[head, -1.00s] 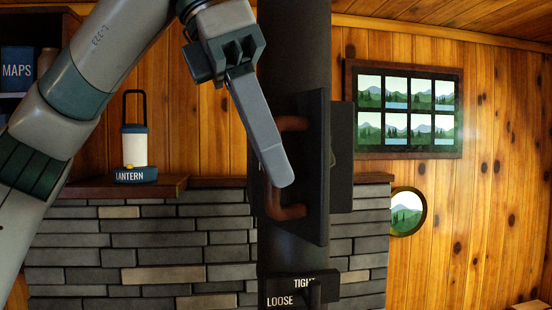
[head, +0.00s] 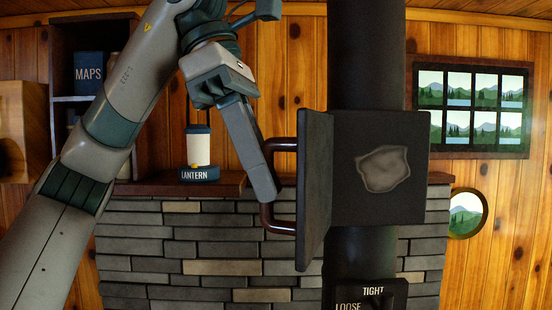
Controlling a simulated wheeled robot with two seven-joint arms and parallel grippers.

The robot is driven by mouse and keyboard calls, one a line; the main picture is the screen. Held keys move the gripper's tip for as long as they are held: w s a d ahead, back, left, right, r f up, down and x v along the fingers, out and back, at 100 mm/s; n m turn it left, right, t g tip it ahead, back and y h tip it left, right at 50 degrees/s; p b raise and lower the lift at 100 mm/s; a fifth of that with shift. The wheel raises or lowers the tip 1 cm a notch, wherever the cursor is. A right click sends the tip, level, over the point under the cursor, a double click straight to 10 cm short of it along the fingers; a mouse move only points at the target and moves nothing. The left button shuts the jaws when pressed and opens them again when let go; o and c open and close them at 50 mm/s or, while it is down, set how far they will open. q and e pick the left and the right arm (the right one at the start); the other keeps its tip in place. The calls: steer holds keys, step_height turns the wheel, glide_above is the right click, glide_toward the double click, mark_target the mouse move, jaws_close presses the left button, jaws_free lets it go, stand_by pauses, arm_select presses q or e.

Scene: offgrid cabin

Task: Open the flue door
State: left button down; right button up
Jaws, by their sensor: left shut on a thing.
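The flue door (head: 315,190) is a dark flat panel on the black stove pipe (head: 366,50). It stands swung out to the left, seen nearly edge-on. The square frame (head: 412,170) behind it is uncovered and shows a grey, rough-edged patch (head: 383,168) in its middle. The door's copper-brown handle (head: 278,226) sticks out to the left. My left gripper (head: 266,192) reaches down from above and is shut on the handle; the fingers hide part of its upright bar. My right gripper is out of view.
A lantern (head: 198,150) stands on the wooden mantel left of my gripper, close to my left arm. A TIGHT/LOOSE plate (head: 372,293) sits on the pipe below the door. A stone wall (head: 180,250) lies behind.

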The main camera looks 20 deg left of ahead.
arm_select(q)
steer(key=shift+w+a, duration=0.15)
steer(key=shift+a, duration=0.1)
steer(key=c, duration=1.8)
jaws_free()
steer(key=shift+c, duration=0.2)
steer(key=shift+o, duration=0.6)
steer(key=shift+w+d, duration=0.2)
steer(key=shift+s+a, duration=0.15)
steer(key=p+v, duration=0.3)
steer(key=v, duration=1.4)
steer(key=shift+w, duration=0.2)
steer(key=shift+r, duration=0.1)
